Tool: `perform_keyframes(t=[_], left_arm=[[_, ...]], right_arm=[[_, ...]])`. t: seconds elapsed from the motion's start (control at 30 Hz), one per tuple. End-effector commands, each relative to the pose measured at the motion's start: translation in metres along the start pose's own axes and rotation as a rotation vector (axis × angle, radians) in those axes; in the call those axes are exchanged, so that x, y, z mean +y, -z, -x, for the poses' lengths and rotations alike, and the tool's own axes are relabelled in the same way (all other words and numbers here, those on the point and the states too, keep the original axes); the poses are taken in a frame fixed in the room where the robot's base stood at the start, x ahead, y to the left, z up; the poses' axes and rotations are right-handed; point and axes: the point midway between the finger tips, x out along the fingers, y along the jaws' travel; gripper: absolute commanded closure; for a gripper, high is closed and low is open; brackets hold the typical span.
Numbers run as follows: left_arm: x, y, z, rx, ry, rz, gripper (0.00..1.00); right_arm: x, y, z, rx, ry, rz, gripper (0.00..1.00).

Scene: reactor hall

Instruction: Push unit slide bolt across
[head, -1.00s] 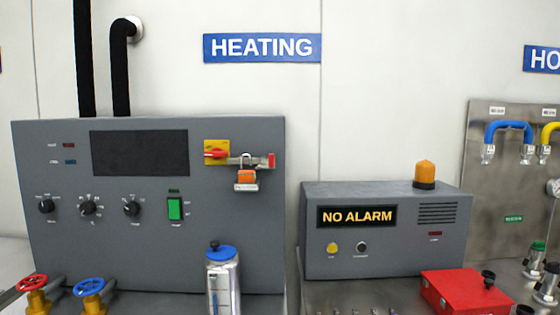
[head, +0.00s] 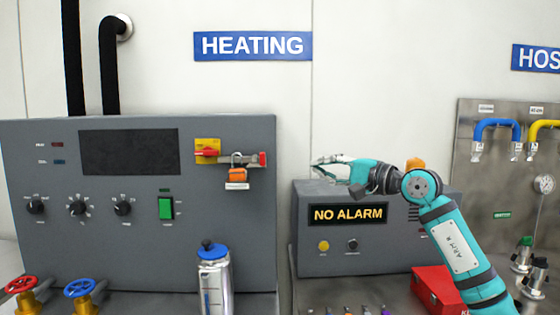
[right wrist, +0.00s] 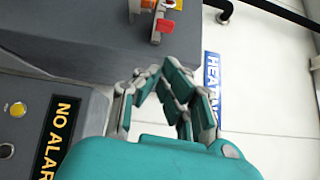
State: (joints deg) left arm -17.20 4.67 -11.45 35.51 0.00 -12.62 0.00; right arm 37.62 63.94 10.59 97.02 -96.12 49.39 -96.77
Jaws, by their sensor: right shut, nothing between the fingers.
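The slide bolt (head: 248,161) is a grey bar with a red end on the upper right of the grey heating unit (head: 110,240). It lies level, beside a yellow plate with a red handle (head: 207,151). An orange padlock (head: 237,175) with a white tag hangs at the bolt. The bolt's red end (right wrist: 165,25) also shows at the top of the right wrist view. My right gripper (head: 316,168) is shut and empty, to the right of the bolt and apart from it, above the alarm box. Its fingers (right wrist: 172,70) show in the right wrist view. My left gripper is out of view.
The alarm box (head: 345,245), reading NO ALARM, stands below my right gripper; my arm hides part of it. A red box (head: 432,287) is partly behind my arm. A blue-capped canister (head: 213,280) stands before the heating unit. The wall between gripper and bolt is clear.

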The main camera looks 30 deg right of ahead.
Motion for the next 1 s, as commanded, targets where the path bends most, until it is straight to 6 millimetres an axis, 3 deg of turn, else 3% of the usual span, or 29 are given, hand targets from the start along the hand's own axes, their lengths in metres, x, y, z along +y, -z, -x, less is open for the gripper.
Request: perform_keyframes(t=[0.17, 0.7, 1.0], left_arm=[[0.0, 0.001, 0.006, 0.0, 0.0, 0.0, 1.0], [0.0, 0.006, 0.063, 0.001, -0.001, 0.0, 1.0], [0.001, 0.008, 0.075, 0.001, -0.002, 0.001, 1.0]], right_arm=[[-0.009, 0.014, 0.003, 0.047, -0.036, 0.081, 1.0], [-0.007, 0.009, -0.099, 0.038, -0.035, 0.074, 1.0], [-0.001, -0.01, -0.119, 0.041, -0.034, 0.076, 1.0]])
